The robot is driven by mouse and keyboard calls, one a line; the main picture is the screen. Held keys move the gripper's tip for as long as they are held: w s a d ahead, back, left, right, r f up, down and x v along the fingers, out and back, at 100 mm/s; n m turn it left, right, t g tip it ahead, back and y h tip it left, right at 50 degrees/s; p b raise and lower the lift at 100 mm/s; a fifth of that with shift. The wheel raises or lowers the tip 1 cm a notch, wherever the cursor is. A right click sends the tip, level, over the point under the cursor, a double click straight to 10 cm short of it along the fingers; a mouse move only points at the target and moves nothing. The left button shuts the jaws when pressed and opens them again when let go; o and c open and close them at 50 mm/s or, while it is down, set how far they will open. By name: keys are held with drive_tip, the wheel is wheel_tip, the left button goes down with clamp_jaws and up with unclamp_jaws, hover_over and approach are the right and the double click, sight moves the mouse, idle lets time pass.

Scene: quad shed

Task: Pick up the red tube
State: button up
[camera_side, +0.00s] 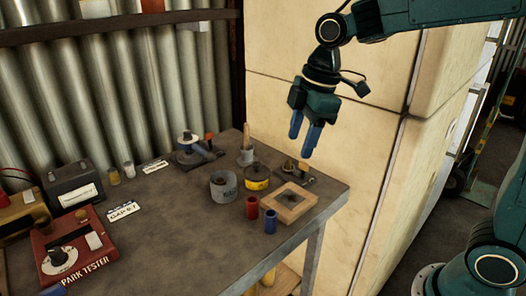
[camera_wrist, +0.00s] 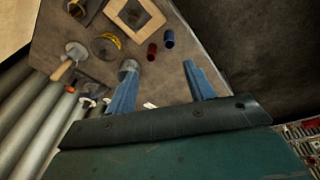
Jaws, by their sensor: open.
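The red tube (camera_side: 252,208) stands upright near the front edge of the workbench, just left of a blue tube (camera_side: 270,221). In the wrist view the red tube (camera_wrist: 152,51) lies ahead of the fingers, with the blue tube (camera_wrist: 168,39) to its right. My gripper (camera_side: 304,138) has blue fingers pointing down and is well above the bench. It is open and empty, its fingers spread in the wrist view (camera_wrist: 156,82). Nothing hides the red tube in either view.
A wooden frame (camera_side: 309,206) lies right of the tubes near the bench corner. A grey roll (camera_side: 223,187) and a yellow-black tin (camera_side: 257,177) stand behind them. A red tester box (camera_side: 70,248) is at left. The bench (camera_side: 180,230) is clear between.

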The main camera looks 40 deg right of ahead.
drive_tip(key=w+a+f+n+g, duration=0.2)
drive_tip(key=w+f+n, duration=0.4)
drive_tip(key=w, duration=0.3)
drive_tip(key=shift+w+a+f+n, duration=0.2)
drive_tip(key=shift+a+f+n, duration=0.1)
drive_tip(key=shift+a+f, duration=0.4)
drive_tip(key=shift+f, duration=0.1)
hover_over(251, 218)
drive_tip(key=d, duration=0.2)
drive_tip(key=shift+w+f, duration=0.2)
drive_tip(key=shift+f, duration=1.95)
drive_tip(key=shift+w+f, duration=0.2)
drive_tip(key=shift+f, duration=1.9)
drive_tip(key=shift+f, duration=0.1)
drive_tip(key=shift+a+f, duration=0.25)
drive_tip(key=shift+f, duration=0.95)
drive_tip(key=shift+a+f, duration=0.2)
drive_tip(key=shift+f, duration=1)
drive_tip(key=shift+c, duration=0.4)
drive_tip(key=c, duration=0.9)
